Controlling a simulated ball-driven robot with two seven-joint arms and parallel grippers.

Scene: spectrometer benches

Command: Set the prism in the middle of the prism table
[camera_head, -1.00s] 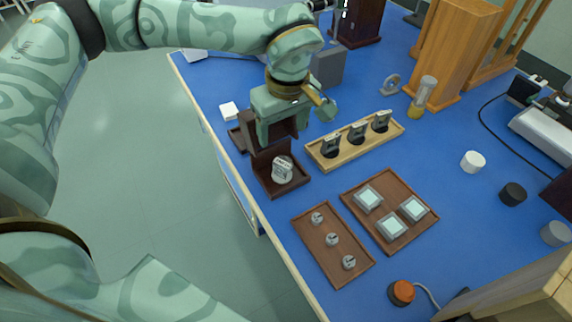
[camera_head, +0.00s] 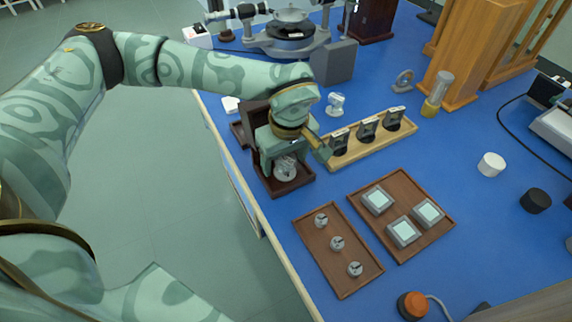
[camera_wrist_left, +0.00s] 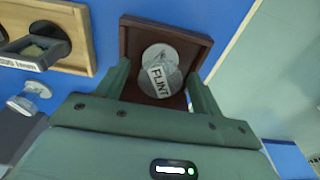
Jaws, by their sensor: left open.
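The prism (camera_head: 285,169), a clear piece labelled FLINT on a round base, sits in an open dark brown box (camera_head: 302,185) at the table's left edge. It also shows in the left wrist view (camera_wrist_left: 160,80). My left gripper (camera_head: 281,163) is open above the box. In the wrist view its two fingers (camera_wrist_left: 158,88) stand on either side of the prism, with gaps to it. The spectrometer with its round prism table (camera_head: 290,16) stands at the far end of the bench. Its top is small in view. My right gripper is out of view.
A wooden rack (camera_head: 372,155) with several dark labelled holders stands right of the box. A small clear piece (camera_head: 335,104) and a grey block (camera_head: 334,62) lie beyond. Brown trays (camera_head: 425,187) are nearer. Blue bench is free between them.

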